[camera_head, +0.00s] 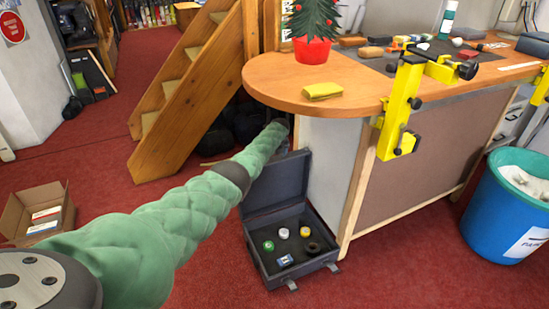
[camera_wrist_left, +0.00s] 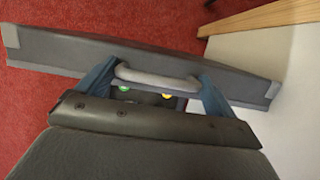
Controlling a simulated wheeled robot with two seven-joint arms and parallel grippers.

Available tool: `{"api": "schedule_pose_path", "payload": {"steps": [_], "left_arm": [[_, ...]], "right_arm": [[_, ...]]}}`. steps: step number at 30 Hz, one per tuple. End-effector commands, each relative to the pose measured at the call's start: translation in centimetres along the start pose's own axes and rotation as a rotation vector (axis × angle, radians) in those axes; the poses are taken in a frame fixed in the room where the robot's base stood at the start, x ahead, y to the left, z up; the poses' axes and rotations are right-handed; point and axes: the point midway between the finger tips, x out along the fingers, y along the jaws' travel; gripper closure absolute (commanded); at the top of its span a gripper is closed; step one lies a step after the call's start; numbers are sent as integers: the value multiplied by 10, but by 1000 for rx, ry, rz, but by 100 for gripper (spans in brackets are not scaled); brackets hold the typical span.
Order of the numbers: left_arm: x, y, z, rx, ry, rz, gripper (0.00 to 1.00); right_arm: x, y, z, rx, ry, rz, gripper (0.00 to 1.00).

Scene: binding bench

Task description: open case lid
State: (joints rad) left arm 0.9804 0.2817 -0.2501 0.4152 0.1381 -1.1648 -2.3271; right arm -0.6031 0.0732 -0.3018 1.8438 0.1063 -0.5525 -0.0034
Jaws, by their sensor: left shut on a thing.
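The dark grey case (camera_head: 290,270) stands on the red floor beside the bench. Its lid (camera_head: 275,182) is raised, roughly upright at the back of the base. Several small things lie inside the case. My left arm reaches down to the top of the lid; its gripper is hardly visible there in the head view. In the left wrist view, the blue fingers of my left gripper (camera_wrist_left: 157,76) are at either end of the grey lid handle (camera_wrist_left: 150,76), shut on it. The lid edge (camera_wrist_left: 55,52) runs across that view. My right gripper is not in view.
The wooden bench (camera_head: 290,88) stands close to the right of the case. Wooden stairs (camera_head: 190,85) rise behind it. A blue bin (camera_head: 495,215) is at the right, and a cardboard box (camera_head: 20,215) is at the left. Red carpet is free in front.

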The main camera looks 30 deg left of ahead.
Motion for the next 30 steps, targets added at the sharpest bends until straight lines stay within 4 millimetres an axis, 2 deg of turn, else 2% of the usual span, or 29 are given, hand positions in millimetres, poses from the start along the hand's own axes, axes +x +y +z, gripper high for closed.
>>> {"api": "schedule_pose_path", "payload": {"steps": [9,10,11,20,23,30], "left_arm": [[-1,1,2,0,-3,1,48],[-1,1,2,0,-3,1,5],[-1,1,2,0,-3,1,0],[-3,0,1,0,-2,0,0],[-9,0,2,0,-3,-1,0],[-38,0,2,0,-4,-2,0]], "right_arm": [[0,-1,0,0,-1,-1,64],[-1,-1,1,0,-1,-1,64],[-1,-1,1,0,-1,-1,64],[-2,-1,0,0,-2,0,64],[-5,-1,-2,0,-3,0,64],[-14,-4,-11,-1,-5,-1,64]]}}
